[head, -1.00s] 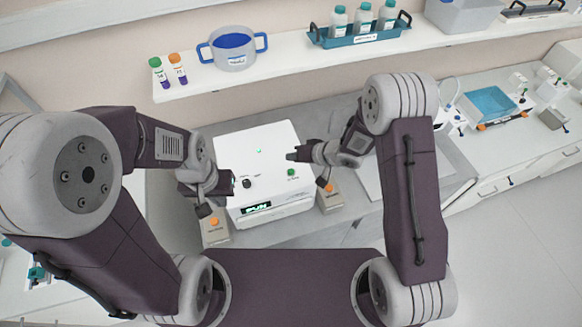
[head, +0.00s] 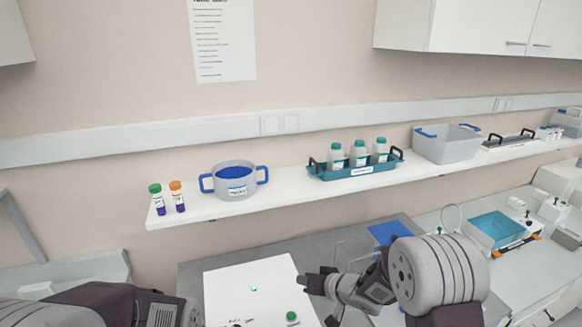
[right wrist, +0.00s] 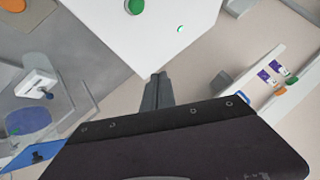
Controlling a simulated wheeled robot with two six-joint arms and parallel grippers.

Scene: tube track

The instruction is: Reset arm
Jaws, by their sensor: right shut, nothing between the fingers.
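My right gripper (head: 308,283) is over the right edge of a white boxy machine (head: 245,282), a little beyond its green button (head: 291,316). In the right wrist view the two dark fingers (right wrist: 157,92) are together with nothing between them. The machine's white top (right wrist: 165,35) and the green button (right wrist: 135,6) show beyond the fingertips. A small green light (head: 253,288) shows on the machine top. Of my left arm only links show at the bottom left; its gripper is out of the picture. The machine's front is cut off below.
A wall shelf (head: 300,192) above the machine holds two capped tubes (head: 167,198), a blue-handled pot (head: 235,188), a teal bottle tray (head: 355,172) and a grey bin (head: 447,148). A blue-topped tray (head: 495,229) stands on the right counter. Air above the machine is open.

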